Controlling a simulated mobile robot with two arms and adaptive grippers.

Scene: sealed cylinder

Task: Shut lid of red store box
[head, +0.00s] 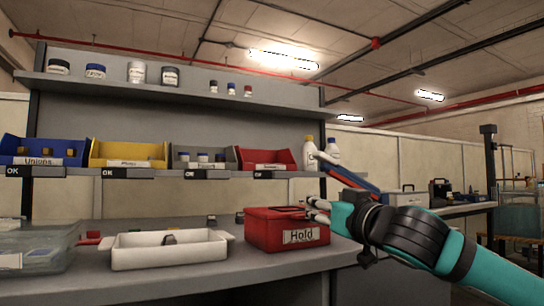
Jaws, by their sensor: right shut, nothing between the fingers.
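The red store box (287,235), with a white label reading "Hold", stands on the grey bench right of centre. Its red top (272,213) looks flat and lies over the box; I cannot tell from here whether the lid is fully seated. My right gripper (314,209) is at the box's upper right edge, its fingers shut and empty. The fingers overlap the right end of the top in the picture; whether they touch it is unclear. They hide part of that corner. My left gripper is out of view.
A white tray (128,256) with a small dark item stands left of the box. A clear container (38,262) is at the far left. Blue, yellow, grey and red bins (265,160) line the shelf above. The bench front is clear.

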